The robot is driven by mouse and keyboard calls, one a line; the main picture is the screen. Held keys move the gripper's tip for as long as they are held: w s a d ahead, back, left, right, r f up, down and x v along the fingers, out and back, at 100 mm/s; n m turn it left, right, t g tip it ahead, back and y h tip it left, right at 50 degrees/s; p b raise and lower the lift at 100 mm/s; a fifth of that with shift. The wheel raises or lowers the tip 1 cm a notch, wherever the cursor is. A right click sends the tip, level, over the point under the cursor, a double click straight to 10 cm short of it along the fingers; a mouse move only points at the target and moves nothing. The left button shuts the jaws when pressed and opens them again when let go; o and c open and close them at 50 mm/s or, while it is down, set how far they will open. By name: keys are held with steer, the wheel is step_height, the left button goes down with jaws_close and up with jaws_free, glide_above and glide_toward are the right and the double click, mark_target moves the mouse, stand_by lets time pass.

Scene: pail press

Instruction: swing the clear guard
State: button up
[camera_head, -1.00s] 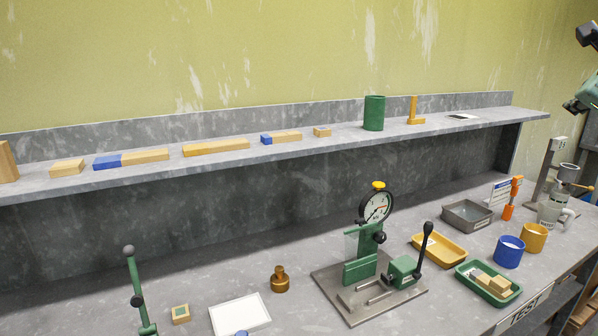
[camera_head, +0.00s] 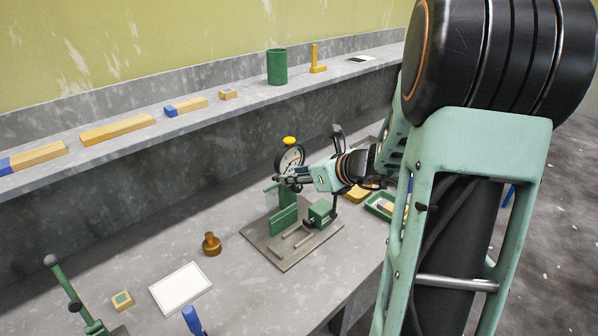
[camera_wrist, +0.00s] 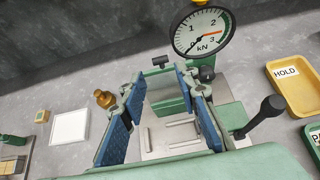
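The press stands on a grey base plate (camera_head: 290,252), with a green body (camera_head: 284,221) and a round dial (camera_head: 290,158) on top. The dial is large in the wrist view (camera_wrist: 202,31), its red needle between 2 and 3 kN. The clear guard (camera_head: 271,196) is a faint see-through panel at the press's left side; its edges are hard to make out. My gripper (camera_head: 283,181) is at the upper part of the press, close to the guard. In the wrist view its blue-padded fingers (camera_wrist: 168,88) are wide apart. I cannot tell whether they touch the guard.
The press's black-knobbed lever (camera_wrist: 266,115) and a yellow HOLD tray (camera_wrist: 295,82) are to the right. A brass weight (camera_head: 211,244), a white plate (camera_head: 180,289) and a small wooden block (camera_head: 122,300) lie left. A shelf (camera_head: 200,118) runs behind.

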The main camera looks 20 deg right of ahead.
mark_target(278, 178)
steer(key=b+x, duration=0.2)
steer(key=x, duration=0.5)
steer(key=shift+w+a+f+b, duration=0.1)
steer(key=shift+w+f+b, duration=0.1)
steer(key=shift+f+b, duration=0.2)
steer(key=shift+r, duration=0.25)
steer(key=shift+c, duration=1.1)
steer(key=c, duration=0.4)
steer(key=shift+s+d+r, duration=0.1)
steer(key=shift+s+d, duration=0.3)
steer(key=shift+s, duration=0.45)
steer(key=shift+s+d, duration=0.35)
steer(key=shift+s, duration=0.55)
steer(key=shift+c, duration=0.2)
steer(key=shift+s, duration=0.1)
steer(key=s, duration=0.1)
steer(key=s+d+f+b, duration=0.1)
steer(key=s, duration=0.1)
steer(key=shift+s+d, duration=0.1)
steer(key=shift+d, duration=0.1)
steer(key=shift+f, duration=0.15)
